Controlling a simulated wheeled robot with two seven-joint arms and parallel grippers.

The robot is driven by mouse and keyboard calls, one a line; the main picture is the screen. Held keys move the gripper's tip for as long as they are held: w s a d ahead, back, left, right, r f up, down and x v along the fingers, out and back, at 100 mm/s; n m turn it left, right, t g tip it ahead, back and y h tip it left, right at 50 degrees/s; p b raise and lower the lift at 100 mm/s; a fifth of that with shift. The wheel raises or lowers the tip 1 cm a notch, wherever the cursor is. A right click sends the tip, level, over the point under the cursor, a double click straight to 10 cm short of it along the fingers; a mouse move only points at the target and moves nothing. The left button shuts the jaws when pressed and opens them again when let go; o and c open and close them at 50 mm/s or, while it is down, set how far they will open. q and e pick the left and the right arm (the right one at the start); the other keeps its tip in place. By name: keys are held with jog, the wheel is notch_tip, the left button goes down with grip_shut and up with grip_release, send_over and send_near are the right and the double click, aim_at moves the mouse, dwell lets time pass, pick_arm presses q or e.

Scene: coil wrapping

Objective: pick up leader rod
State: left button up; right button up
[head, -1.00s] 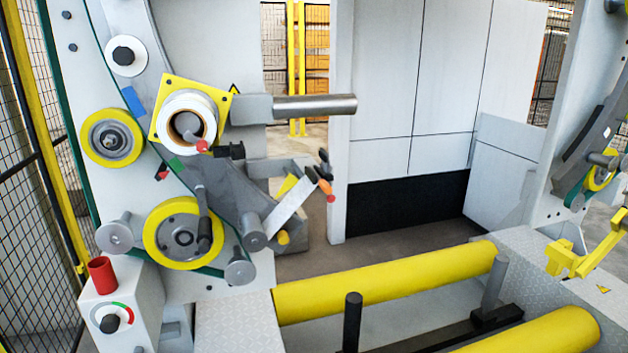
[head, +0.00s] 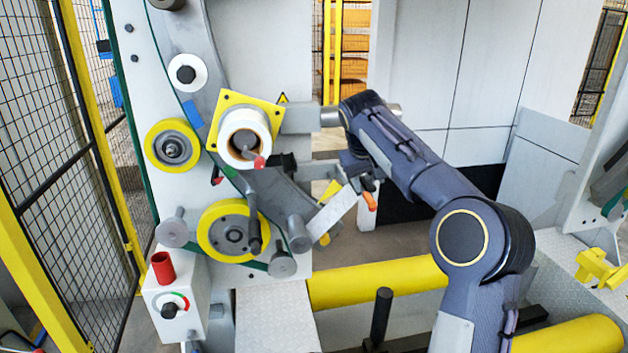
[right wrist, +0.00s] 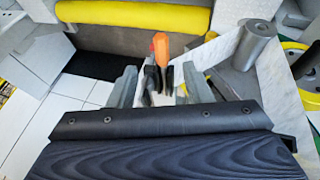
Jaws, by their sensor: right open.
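A small orange-ended piece (head: 370,202), perhaps the end of the leader rod, shows at the tip of a light angled plate (head: 332,214) on the machine. In the right wrist view the orange end (right wrist: 160,48) stands upright beyond my fingers, with dark clip-like parts below it. My right gripper (head: 364,178) is just above and beside it in the head view. In the right wrist view its two grey fingers (right wrist: 158,88) are apart, with the dark parts showing between them. I cannot tell whether they touch. My left gripper is not in view.
A white roll (head: 243,138) on a yellow square plate, with a red-tipped handle, is left of my right gripper. A grey bar (head: 328,117) passes behind my wrist. Yellow rollers (head: 400,283) lie below. A mesh fence (head: 40,170) stands at the left.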

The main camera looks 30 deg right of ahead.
aim_at(368, 196)
jog(key=x, duration=0.4)
jog(key=w+p+x, duration=0.1)
jog(key=x, duration=0.3)
jog(key=shift+w+r+p, duration=0.1)
jog(key=shift+r+p, duration=0.15)
jog(key=shift+p, duration=0.05)
grip_shut()
